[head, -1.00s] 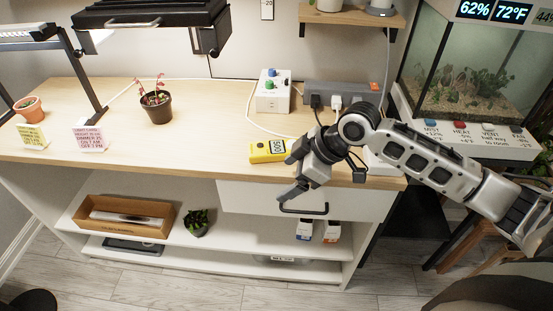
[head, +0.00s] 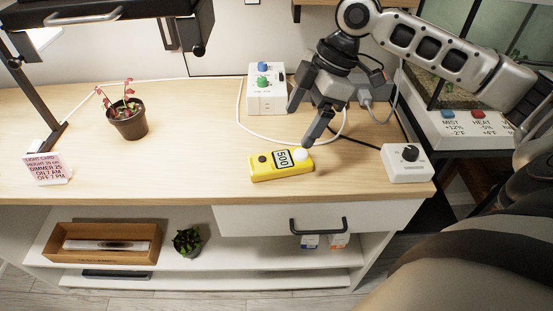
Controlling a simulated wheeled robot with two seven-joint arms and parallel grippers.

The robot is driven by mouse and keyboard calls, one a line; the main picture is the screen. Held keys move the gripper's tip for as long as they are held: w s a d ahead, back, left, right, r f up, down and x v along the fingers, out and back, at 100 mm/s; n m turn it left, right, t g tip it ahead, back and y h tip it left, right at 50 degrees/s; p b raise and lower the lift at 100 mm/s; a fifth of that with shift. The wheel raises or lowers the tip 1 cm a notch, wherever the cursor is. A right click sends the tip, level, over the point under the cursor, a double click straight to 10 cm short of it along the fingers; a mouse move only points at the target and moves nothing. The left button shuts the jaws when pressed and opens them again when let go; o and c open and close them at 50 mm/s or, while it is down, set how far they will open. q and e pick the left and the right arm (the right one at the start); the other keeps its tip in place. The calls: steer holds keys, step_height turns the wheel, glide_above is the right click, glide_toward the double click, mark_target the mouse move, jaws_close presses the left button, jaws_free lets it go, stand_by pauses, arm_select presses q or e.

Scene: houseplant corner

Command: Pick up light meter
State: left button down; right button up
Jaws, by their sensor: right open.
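The light meter (head: 267,172) is a yellow handheld device with a display reading 500 and a white dome at its right end. It lies flat on the wooden tabletop near the front edge, above the drawer. My right gripper (head: 305,125) is open and empty, pointing down above and just behind the meter. One fingertip overlaps the view close to the white dome; I cannot tell whether it touches. My left gripper is not in view.
A white box with blue and green knobs (head: 267,97) stands behind the meter, with a white cable looping around. A white dimmer box (head: 407,163) sits to the right. A potted red plant (head: 128,122) and a pink note card (head: 47,169) stand left. The tabletop left of the meter is clear.

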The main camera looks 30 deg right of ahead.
glide_above(276, 160)
steer(key=s+d, duration=0.2)
steer(key=f, duration=0.5)
steer(key=shift+w+d+f, duration=0.15)
steer(key=shift+w+d, duration=0.05)
steer(key=shift+w, duration=0.05)
steer(key=shift+w+b+x, duration=0.1)
steer(key=shift+b+x, duration=0.1)
steer(key=shift+x, duration=1.15)
steer(key=shift+w+b+x, duration=0.15)
steer(key=shift+x, duration=1.2)
steer(key=shift+d, duration=0.1)
steer(key=c, duration=1.2)
steer(key=shift+o, duration=0.2)
